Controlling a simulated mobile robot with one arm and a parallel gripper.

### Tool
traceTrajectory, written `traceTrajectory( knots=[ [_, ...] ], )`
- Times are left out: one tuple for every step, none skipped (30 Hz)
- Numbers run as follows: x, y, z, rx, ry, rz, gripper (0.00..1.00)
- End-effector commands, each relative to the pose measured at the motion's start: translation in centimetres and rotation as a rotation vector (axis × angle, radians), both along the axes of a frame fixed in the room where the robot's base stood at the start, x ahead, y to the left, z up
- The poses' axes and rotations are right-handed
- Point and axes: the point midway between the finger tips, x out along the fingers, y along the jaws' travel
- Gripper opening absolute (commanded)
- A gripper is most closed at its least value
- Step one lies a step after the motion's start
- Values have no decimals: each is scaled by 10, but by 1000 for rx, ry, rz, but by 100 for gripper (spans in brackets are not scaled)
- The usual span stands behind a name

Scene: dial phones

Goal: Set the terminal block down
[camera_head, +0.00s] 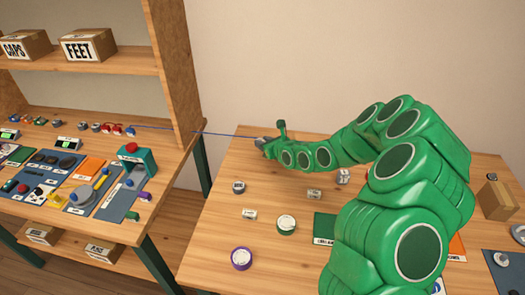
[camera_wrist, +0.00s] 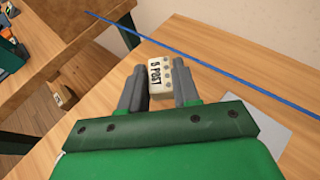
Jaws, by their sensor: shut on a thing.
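The terminal block (camera_wrist: 160,77) is a small cream block with dark round marks and a label reading "8 POST" in the wrist view. My gripper (camera_wrist: 161,88) is shut on it, with one grey finger on each side. In the head view my gripper (camera_head: 263,143) is over the far left part of the right-hand table (camera_head: 215,215), and the block cannot be made out there. Whether the block touches the tabletop or hangs just above it, I cannot tell.
A thin blue line (camera_wrist: 205,65) runs past beyond the block. Nearer on the table are a grey round part (camera_head: 238,187), a green-rimmed disc (camera_head: 286,224) and a purple-rimmed disc (camera_head: 241,258). A gap separates this table from the cluttered left bench (camera_head: 165,165).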

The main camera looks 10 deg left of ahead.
Motion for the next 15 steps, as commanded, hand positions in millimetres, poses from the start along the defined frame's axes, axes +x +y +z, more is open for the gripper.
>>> traceTrajectory(
  knots=[
    [4, 1, -6, -2, 0, -1, 2],
    [7, 2, -8, -2, -2, -1, 2],
    [10, 3, -10, -1, -4, -2, 2],
    [12, 4, -13, -1, -5, -2, 2],
    [14, 4, -15, -1, -5, 0, 2],
    [16, 5, -19, -1, -4, -1, 2],
    [18, 6, -21, -2, -4, 0, 2],
    [19, 6, -24, -2, -3, -1, 2],
    [21, 7, -26, -2, 0, -1, 2],
    [22, 7, -28, -2, 0, -1, 2],
    [23, 8, -29, -2, 0, -1, 2],
    [24, 8, -30, -1, 0, -1, 2],
    [24, 8, -31, 0, 0, -2, 2],
    [24, 9, -31, 0, 0, -2, 2],
    [25, 9, -31, 0, 0, -1, 2]
  ],
)
